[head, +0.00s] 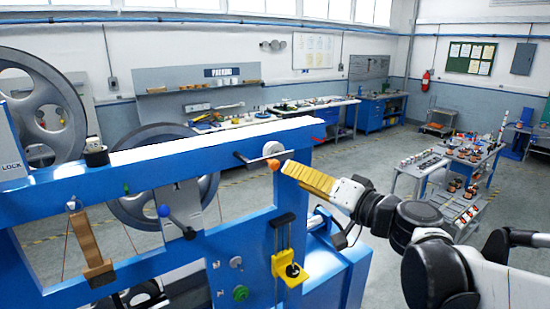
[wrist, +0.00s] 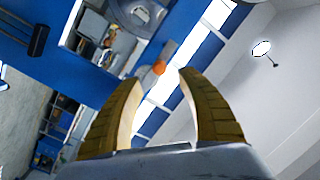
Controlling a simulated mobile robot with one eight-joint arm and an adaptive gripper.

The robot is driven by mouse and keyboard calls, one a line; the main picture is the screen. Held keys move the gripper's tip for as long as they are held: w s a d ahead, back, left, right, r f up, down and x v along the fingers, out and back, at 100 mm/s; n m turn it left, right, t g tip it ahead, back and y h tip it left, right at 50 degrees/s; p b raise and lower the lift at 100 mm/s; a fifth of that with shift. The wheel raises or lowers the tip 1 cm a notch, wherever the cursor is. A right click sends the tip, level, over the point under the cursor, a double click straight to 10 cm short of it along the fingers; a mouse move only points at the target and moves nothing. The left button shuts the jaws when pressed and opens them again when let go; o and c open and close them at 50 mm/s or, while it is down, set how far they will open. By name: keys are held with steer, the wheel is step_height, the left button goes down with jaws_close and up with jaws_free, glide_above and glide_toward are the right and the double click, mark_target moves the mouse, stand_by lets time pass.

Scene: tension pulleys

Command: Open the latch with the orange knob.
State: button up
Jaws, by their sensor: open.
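The orange knob (head: 273,164) sits at the right part of the blue frame's top beam, at the end of a latch with a pale round disc (head: 272,149) and a thin dark rod. My gripper (head: 285,168) has yellow ridged fingers and reaches in from the right, with its tips close beside the knob. In the wrist view the orange knob (wrist: 159,67) shows just beyond the gap between the two spread fingertips (wrist: 160,75). The gripper is open and holds nothing. I cannot tell whether the fingertips touch the knob.
The blue machine frame (head: 140,172) carries a blue-knobbed lever (head: 164,211), a yellow bracket (head: 290,268) and a green knob (head: 240,293). Large grey wheels (head: 40,110) stand behind it. Workbenches (head: 310,103) line the back wall. The floor between is open.

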mark_target(277, 166)
steer(key=p+x, duration=0.1)
steer(key=x, duration=0.7)
steer(key=shift+a, duration=0.1)
jaws_close()
